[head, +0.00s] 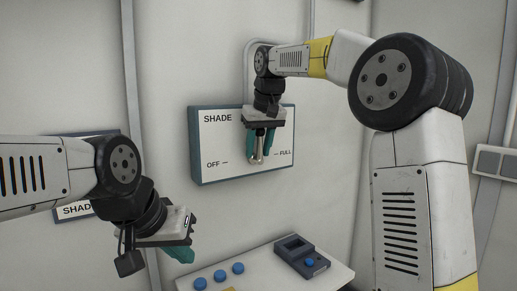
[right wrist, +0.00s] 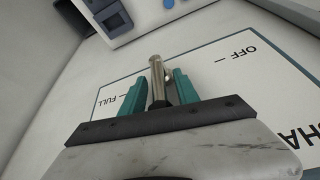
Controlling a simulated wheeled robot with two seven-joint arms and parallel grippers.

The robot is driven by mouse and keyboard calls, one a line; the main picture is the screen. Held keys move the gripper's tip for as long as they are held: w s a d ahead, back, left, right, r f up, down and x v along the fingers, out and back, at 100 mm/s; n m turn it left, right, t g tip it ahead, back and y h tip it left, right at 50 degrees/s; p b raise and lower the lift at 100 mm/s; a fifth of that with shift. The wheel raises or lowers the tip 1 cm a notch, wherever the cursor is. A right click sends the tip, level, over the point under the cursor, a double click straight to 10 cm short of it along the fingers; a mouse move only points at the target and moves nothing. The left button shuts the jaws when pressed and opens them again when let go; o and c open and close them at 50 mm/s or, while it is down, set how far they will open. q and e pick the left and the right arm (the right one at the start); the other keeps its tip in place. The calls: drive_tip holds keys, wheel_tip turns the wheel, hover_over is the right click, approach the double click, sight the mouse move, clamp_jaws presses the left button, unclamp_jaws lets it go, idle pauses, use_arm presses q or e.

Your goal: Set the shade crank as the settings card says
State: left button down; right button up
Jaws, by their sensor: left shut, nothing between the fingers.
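The shade panel (head: 223,145), a white board with a blue edge, hangs on the wall, marked OFF at left and FULL at right. It also shows in the right wrist view (right wrist: 215,65). The metal shade crank (right wrist: 156,78) stands between the teal fingers of my right gripper (right wrist: 159,92); whether they press on it is unclear. In the head view my right gripper (head: 262,142) covers most of the crank; its end shows low between OFF and FULL. Another sign marked SHADE (head: 74,211), perhaps the settings card, is mostly behind my left arm. My left gripper (head: 180,254) is shut and empty, below left of the panel.
A light console (head: 258,268) with several blue knobs and a dark device (head: 301,256) stands below the panel. A wall switch plate (head: 497,162) is at the far right. Bare wall lies between the panel and the console.

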drive_tip(key=shift+c, duration=0.5)
clamp_jaws()
drive_tip(key=shift+r, duration=0.1)
idle(0.8)
